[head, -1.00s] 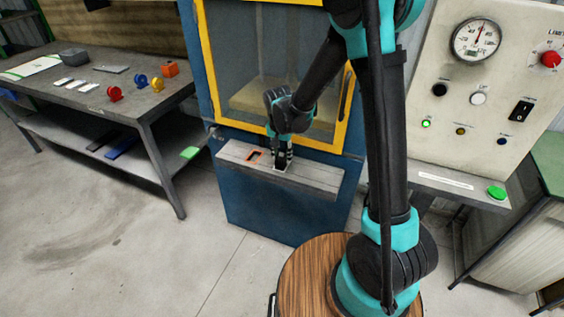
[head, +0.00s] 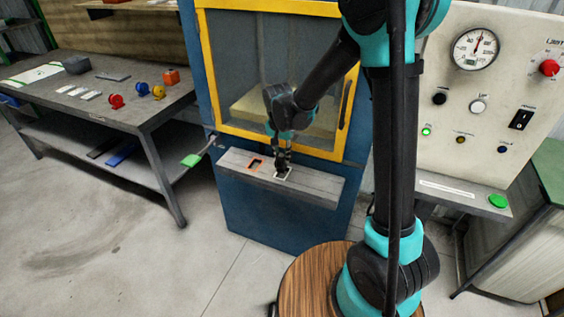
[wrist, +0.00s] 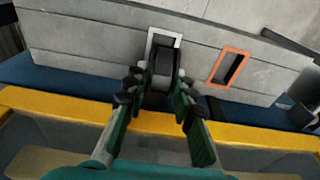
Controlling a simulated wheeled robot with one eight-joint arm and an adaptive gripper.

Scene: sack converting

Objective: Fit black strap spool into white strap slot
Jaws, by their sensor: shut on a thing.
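The black strap spool (wrist: 162,65) is between the fingers of my gripper (wrist: 157,90) in the wrist view. My gripper is shut on it. The white-framed strap slot (wrist: 166,36) lies at the spool's far end, and the spool overlaps its opening in that view. In the head view my gripper (head: 282,166) points down at the white slot (head: 283,174) on the grey ledge. The spool is mostly hidden there, and I cannot tell how deep it sits in the slot.
An orange-framed slot (head: 255,165) is beside the white one on the grey ledge (head: 315,184) of the blue cabinet. A yellow-framed window (head: 350,100) rises behind. The bench (head: 130,112) at left holds red, blue, yellow and orange parts. A control panel (head: 480,120) stands at right.

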